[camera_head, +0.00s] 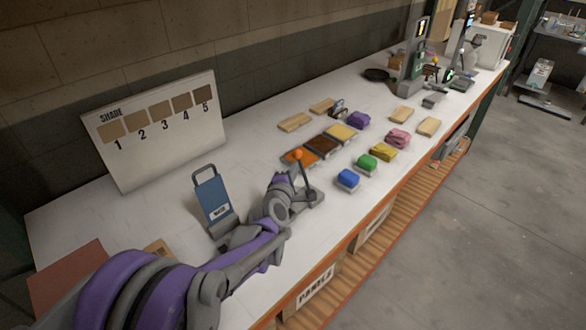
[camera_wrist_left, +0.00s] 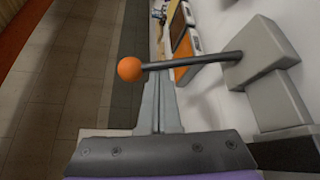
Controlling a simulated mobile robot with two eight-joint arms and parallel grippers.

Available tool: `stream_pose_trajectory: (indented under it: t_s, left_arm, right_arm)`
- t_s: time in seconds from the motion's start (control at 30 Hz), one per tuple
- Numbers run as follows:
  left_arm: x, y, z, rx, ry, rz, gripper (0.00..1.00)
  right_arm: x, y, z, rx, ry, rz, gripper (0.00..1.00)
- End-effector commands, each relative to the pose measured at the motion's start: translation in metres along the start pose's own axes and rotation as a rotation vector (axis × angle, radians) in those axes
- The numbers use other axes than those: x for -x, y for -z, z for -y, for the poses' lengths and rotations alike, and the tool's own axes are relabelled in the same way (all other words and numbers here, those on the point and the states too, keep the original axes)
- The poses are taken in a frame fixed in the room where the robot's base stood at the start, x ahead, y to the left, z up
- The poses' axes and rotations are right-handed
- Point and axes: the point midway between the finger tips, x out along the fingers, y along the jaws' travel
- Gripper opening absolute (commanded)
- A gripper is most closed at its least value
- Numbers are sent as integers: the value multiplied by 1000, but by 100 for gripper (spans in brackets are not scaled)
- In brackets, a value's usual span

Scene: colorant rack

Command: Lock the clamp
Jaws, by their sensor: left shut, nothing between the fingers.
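The clamp has a grey block base (camera_wrist_left: 265,60) and a dark lever (camera_wrist_left: 195,62) ending in an orange ball knob (camera_wrist_left: 128,69). In the head view the orange knob (camera_head: 298,154) stands up at the top of the lever, above the clamp base (camera_head: 312,196) near the table's front edge. My left gripper (camera_head: 288,177) is beside the lever, on its left. In the left wrist view its fingers (camera_wrist_left: 159,82) are shut and empty, with their tips close to the lever between knob and base. I cannot tell whether they touch. My right gripper is not in view.
A blue panel with a handle (camera_head: 213,200) stands left of my gripper. Coloured blocks, such as the blue one (camera_head: 348,179), and flat swatches lie beyond the clamp. A shade board (camera_head: 160,150) leans at the back. The white table (camera_head: 250,150) has free room between.

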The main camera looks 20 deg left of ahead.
Motion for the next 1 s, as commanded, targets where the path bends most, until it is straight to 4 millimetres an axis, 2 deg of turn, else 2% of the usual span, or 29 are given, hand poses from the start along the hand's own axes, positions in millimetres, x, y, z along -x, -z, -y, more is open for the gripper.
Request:
stream_pose_trajectory:
  t_s: [0.43, 1.0]
  left_arm:
    - [16, -30, 4, -284, -167, 5, 0]
    - [36, -61, 27, -687, -404, 3, 0]
  right_arm:
    - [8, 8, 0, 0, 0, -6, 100]
    - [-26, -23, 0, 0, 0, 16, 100]
